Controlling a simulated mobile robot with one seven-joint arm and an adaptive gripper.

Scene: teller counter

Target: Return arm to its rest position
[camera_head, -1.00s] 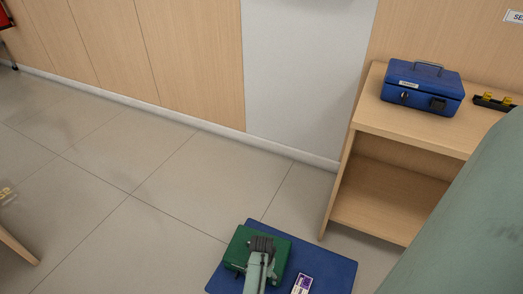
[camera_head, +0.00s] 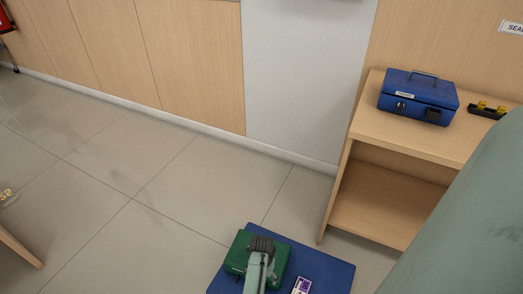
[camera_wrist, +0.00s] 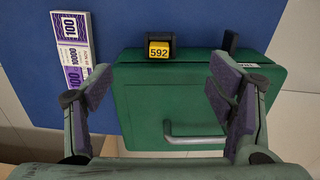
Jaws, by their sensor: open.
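My gripper (camera_wrist: 160,105) is open in the wrist view, its two fingers apart with nothing between the pads. Below it is a green cash box (camera_wrist: 195,95) with a silver handle and a lock tag marked 592 (camera_wrist: 159,47). The gripper looks to be over the box; whether it touches it I cannot tell. In the head view, my gripper (camera_head: 262,243) is over the green box (camera_head: 240,250), hiding part of it. The box lies on a blue mat (camera_head: 325,262).
A purple and white banknote bundle (camera_head: 302,286) lies on the mat beside the green box. A wooden shelf unit (camera_head: 365,125) stands at the right, with a blue cash box (camera_head: 417,97) and a black tray with yellow pieces (camera_head: 487,110) on top.

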